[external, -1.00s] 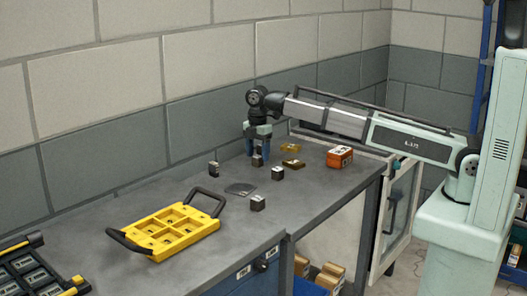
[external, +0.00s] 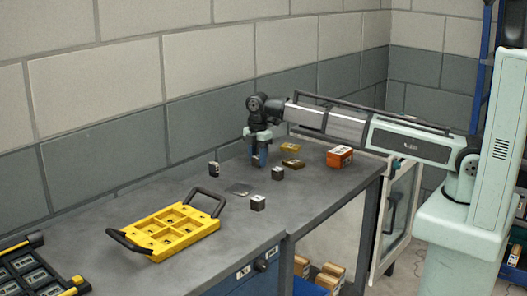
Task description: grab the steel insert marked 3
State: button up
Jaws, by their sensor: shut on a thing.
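My gripper (external: 258,158) points down over the grey bench, its blue fingers shut on a small dark steel insert (external: 256,161), which shows between them. The mark on this insert is too small to read. Three similar inserts stand apart on the bench: one (external: 214,169) to the left of my gripper, one (external: 277,173) just to its right and nearer the camera, and one (external: 258,203) nearer the front edge. Their marks cannot be read either. I cannot tell whether the held insert still touches the bench.
A yellow tray (external: 203,230) with compartments and black handles sits on the bench at the left front. A dark flat piece (external: 238,189) lies mid-bench. A black case (external: 35,277) is at lower left.

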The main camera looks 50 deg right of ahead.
grip_shut()
jog(key=shift+r, duration=0.1)
